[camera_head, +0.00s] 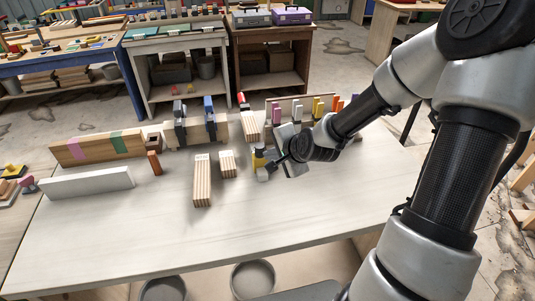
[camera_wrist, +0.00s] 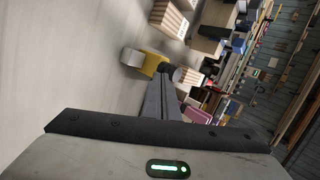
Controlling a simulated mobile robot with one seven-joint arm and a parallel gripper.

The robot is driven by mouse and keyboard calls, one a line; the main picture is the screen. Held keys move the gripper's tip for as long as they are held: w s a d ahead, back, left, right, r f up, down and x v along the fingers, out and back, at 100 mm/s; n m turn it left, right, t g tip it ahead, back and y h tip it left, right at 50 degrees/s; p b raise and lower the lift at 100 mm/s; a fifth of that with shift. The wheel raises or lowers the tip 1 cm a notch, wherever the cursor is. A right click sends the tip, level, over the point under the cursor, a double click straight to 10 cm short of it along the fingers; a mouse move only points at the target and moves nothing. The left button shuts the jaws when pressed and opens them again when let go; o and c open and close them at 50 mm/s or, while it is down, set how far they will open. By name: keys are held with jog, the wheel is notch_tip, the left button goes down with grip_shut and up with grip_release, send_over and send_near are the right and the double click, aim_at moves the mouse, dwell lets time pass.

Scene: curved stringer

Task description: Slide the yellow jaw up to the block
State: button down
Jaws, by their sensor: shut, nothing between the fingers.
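The yellow jaw (camera_head: 258,158) stands on the pale workbench, right of the short laminated wood block (camera_head: 227,164), with a gap of bare bench between them. A pale grey piece (camera_head: 262,174) is at its near side. In the wrist view the yellow jaw (camera_wrist: 153,64) lies just beyond my fingertips, with the grey piece (camera_wrist: 131,57) beside it and a striped laminated block (camera_wrist: 168,18) above it. My gripper (camera_head: 274,164) is shut and empty, close to the right side of the jaw; its fingers (camera_wrist: 164,82) also show in the wrist view. I cannot tell whether they touch the jaw.
A longer laminated piece (camera_head: 202,182) lies left of the short block. A black clamp (camera_head: 180,122) and a blue clamp (camera_head: 210,117) stand on a board behind. A white bar (camera_head: 87,183) lies at left. The front of the bench (camera_head: 200,238) is clear.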

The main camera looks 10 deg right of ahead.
jog(key=shift+w+a, duration=0.3)
jog(key=shift+w, duration=0.6)
jog(key=w+b, duration=0.1)
jog(key=w, duration=0.6)
